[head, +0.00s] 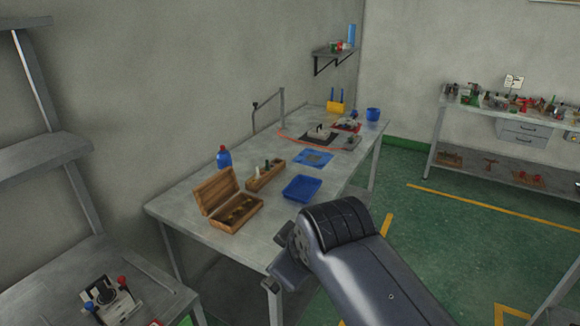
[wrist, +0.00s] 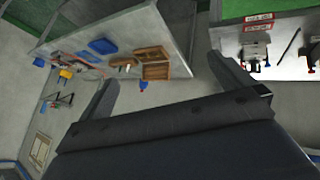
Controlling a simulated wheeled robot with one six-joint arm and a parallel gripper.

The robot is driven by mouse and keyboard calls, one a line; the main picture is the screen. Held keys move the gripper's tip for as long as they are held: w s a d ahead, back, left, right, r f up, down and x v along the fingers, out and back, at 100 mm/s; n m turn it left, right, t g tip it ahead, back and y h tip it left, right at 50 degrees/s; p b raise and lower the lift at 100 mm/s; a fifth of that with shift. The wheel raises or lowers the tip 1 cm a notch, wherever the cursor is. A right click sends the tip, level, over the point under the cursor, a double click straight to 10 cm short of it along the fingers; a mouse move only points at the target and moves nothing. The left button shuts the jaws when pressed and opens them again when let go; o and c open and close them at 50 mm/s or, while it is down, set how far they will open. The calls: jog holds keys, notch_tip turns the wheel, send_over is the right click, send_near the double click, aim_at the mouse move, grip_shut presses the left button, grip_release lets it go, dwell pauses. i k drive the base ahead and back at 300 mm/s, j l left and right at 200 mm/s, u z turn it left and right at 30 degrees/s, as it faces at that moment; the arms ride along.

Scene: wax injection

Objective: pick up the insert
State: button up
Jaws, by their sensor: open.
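An open wooden box (head: 236,222) with its lid tilted back sits at the near end of the long grey workbench (head: 180,210). Small brass-coloured pieces (head: 240,212) lie inside; I cannot tell which, if any, is the insert. The box also shows in the wrist view (wrist: 153,54), where its contents are unclear. My gripper (wrist: 163,70) is open, its two dark fingers wide apart with nothing between them. It is clear of the box. In the head view my arm covers most of the gripper at the bench's front edge.
A wooden rack (head: 264,178), a blue tray (head: 301,189) and a blue bottle (head: 224,158) stand near the box. Farther back are a blue mat (head: 313,158) and a blue cup (head: 373,114). A second table (head: 150,295) with a clamp device is at lower left.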

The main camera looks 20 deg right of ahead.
aim_at(248, 203)
jog(key=i+l+u, duration=0.25)
jog(key=i+l, duration=0.15)
jog(key=l, duration=0.15)
jog(key=i+l+u, duration=0.25)
jog(key=l, duration=0.35)
jog(key=i+l+u, duration=0.3)
jog(key=l, duration=0.4)
jog(key=i+l+u, duration=0.1)
jog(key=l, duration=0.3)
jog(key=i, duration=0.1)
